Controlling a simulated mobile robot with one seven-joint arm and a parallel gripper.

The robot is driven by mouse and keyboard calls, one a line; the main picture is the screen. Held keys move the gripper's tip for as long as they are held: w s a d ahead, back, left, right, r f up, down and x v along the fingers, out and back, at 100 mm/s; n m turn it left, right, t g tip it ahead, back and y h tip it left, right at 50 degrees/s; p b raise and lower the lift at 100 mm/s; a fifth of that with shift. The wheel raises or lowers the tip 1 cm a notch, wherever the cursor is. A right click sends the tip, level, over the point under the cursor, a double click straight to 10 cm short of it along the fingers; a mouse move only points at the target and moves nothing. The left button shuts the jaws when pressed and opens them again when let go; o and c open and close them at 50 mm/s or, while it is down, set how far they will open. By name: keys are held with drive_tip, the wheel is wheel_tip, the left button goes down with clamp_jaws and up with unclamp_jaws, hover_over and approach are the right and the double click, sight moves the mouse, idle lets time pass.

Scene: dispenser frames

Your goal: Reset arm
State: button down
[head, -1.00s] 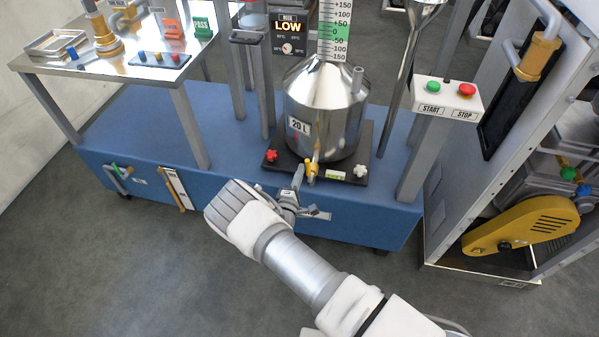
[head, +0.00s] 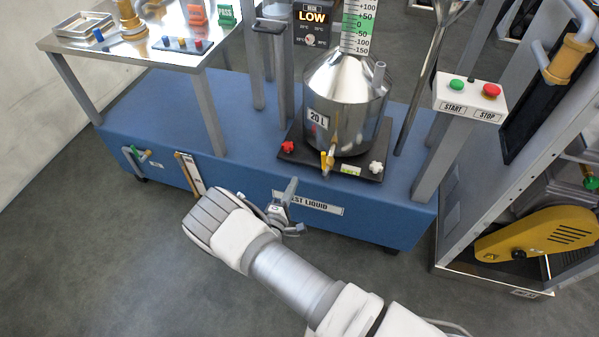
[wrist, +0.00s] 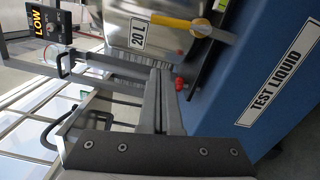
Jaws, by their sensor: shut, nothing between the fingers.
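My gripper (head: 290,188) shows in the head view in front of the blue base, with its fingers pointing toward the base. It looks apart from the steel 20 L vessel (head: 345,95) and its yellow-handled valve (head: 324,162). In the wrist view my gripper (wrist: 163,85) has its two long grey fingers together with nothing between them. The vessel (wrist: 150,28) and the yellow valve handle (wrist: 172,21) show beyond the fingertips, and the blue base (wrist: 255,65) with its TEST LIQUID label (wrist: 285,72) is at the right.
A START/STOP box (head: 470,97) stands at the right, above a yellow guard (head: 535,228). A metal table (head: 95,45) is at the left. Grey floor in front is clear.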

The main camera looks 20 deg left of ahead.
drive_tip(key=shift+s, duration=0.7)
